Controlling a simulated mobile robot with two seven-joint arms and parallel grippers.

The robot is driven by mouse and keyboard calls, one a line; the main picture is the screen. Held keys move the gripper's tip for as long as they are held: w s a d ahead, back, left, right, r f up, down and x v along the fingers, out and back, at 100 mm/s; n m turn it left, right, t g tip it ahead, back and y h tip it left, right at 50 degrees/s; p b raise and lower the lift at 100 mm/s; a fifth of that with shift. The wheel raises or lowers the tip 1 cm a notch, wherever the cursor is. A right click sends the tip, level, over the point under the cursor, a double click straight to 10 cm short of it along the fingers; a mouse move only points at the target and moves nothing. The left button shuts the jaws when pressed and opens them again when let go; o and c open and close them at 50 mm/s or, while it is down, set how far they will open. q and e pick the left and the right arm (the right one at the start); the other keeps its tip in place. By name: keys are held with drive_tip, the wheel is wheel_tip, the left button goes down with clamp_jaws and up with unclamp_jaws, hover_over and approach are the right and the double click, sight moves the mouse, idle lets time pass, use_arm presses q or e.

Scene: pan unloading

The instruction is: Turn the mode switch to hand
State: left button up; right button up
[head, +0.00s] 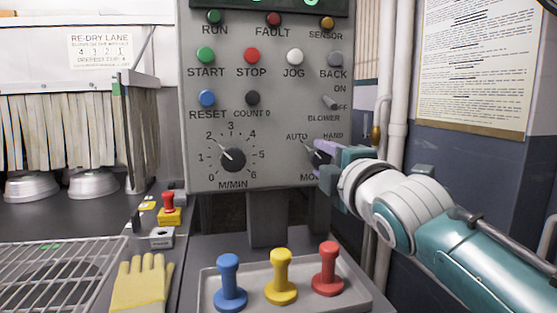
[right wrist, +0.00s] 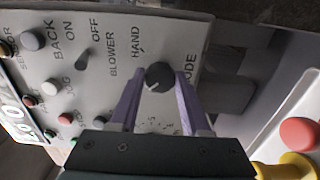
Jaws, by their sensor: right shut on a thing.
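The mode switch (head: 317,156) is a dark round knob at the lower right of the grey control panel, with AUTO at its upper left and HAND at its upper right. Its pale pointer leans up and left toward AUTO. In the right wrist view the knob (right wrist: 159,75) sits between the two purple fingers, its white mark facing away from HAND. My right gripper (head: 324,154) is shut on the knob and hides part of it and of the MODE label in the head view. My left gripper is not in view.
The panel (head: 292,178) also carries a speed dial (head: 232,159), a blower switch (head: 330,102) and several buttons. Below, a tray (head: 350,300) holds blue, yellow and red handled stamps. A yellow glove (head: 140,285) and wire rack (head: 60,270) lie at left.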

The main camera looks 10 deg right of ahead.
clamp_jaws()
drive_tip(key=shift+m, duration=0.3)
drive_tip(key=m+p, duration=0.1)
drive_tip(key=m, duration=0.3)
drive_tip(key=shift+m, duration=0.3)
drive_tip(key=m, duration=0.4)
drive_tip(key=shift+p, duration=0.35)
drive_tip(key=m, duration=0.5)
drive_tip(key=shift+p, duration=0.35)
drive_tip(key=shift+m, duration=1.8)
